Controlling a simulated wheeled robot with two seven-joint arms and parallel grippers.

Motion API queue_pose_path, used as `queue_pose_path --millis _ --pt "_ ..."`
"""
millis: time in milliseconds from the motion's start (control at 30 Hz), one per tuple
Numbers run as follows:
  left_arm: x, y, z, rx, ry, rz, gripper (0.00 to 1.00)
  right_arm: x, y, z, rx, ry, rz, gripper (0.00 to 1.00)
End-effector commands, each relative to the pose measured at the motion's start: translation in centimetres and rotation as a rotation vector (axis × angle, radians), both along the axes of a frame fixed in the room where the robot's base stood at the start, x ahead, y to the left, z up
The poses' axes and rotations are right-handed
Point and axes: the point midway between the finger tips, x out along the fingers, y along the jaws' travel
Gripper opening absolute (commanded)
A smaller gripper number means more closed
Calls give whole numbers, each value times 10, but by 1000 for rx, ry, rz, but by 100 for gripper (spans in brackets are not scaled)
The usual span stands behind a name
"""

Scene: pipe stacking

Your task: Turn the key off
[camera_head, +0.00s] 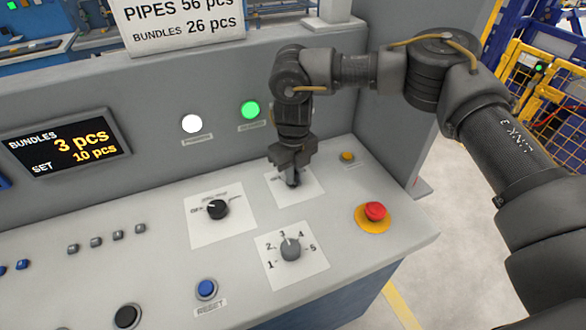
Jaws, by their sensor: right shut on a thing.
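The key switch (293,182) sits on a white label plate (309,187) near the back right of the grey control panel. My right gripper (292,176) reaches down onto it from above, shut on the key. The gripper covers most of the key, so its turn angle cannot be read. My left gripper is not in view.
A black selector knob (217,209) is left of the key. A numbered grey dial (290,248) is in front. A red emergency button (375,211) on yellow and a small yellow button (347,156) are to the right. A blue reset button (206,288) is at the front.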

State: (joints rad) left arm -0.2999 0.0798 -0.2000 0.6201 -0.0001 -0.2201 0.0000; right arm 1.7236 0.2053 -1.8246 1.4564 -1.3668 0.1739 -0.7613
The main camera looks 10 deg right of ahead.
Motion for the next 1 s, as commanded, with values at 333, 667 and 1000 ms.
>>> queue_pose_path --millis 333,667,1000 --pt "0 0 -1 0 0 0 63 0 0 0 0 -1 171 0" --pt "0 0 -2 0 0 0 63 0 0 0 0 -1 388 0" --pt "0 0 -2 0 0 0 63 0 0 0 0 0 470 11"
